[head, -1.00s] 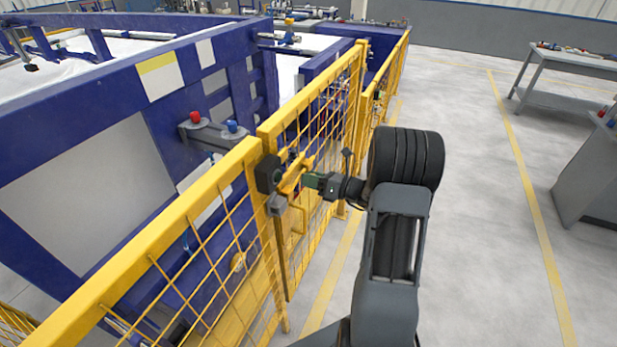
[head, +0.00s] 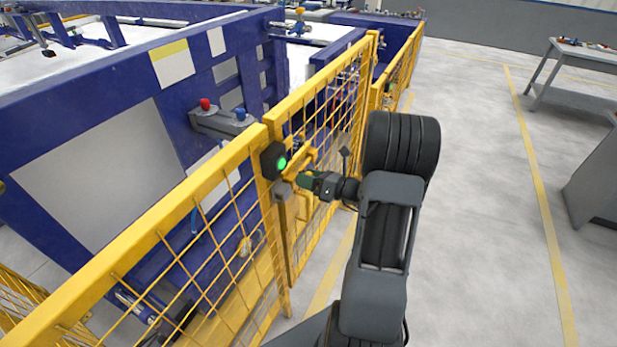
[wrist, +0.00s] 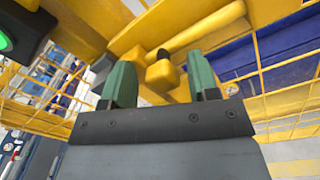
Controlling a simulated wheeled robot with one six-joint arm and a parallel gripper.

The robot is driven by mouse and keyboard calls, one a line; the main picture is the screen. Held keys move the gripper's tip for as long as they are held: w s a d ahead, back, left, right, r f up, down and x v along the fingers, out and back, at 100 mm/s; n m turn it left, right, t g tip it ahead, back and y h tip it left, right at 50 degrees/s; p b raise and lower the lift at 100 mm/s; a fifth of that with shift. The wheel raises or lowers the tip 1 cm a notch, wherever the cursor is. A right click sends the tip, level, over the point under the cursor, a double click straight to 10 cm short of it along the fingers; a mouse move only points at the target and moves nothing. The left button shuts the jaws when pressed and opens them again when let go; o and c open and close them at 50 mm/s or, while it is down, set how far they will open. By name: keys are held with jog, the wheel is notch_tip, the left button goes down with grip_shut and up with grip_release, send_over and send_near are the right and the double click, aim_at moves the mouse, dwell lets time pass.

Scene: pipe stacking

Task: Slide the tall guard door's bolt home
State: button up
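The tall guard door (head: 322,85) is a yellow mesh panel standing in line with the yellow fence beside it. Its yellow bolt (head: 299,167) lies along the door near the latch edge. My gripper (head: 305,179) is at the bolt from the aisle side. In the wrist view, its two green fingers (wrist: 160,72) stand apart. A yellow knob (wrist: 162,76) shows between them, with visible gaps on both sides. The black latch box (head: 273,161) on the fence post shows a lit green lamp, also at the wrist view's left edge (wrist: 4,41). The bolt's tip is hard to make out.
A grey block (head: 283,191) sits below the latch box. Blue machine framing (head: 120,75) stands behind the fence. The aisle floor (head: 480,200) right of my arm is clear up to a grey workbench (head: 575,58).

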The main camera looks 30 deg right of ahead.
jog(key=b+v, duration=0.2)
jog(key=v, duration=1.1)
jog(key=shift+s+d, duration=0.25)
jog(key=shift+s, duration=0.1)
jog(key=s+a+f+n+g+h, duration=0.1)
jog(key=s+a+f+n+g, duration=0.25)
jog(key=n+g, duration=0.35)
jog(key=s+a+f+n+g+h, duration=0.2)
jog(key=a+n+g, duration=0.3)
jog(key=n, duration=0.4)
jog(key=a+r+n+t+h, duration=0.1)
jog(key=a+r+n+h, duration=0.6)
jog(key=n, duration=1.1)
jog(key=a+r, duration=0.4)
jog(key=a, duration=0.2)
jog(key=shift+t+h, duration=0.3)
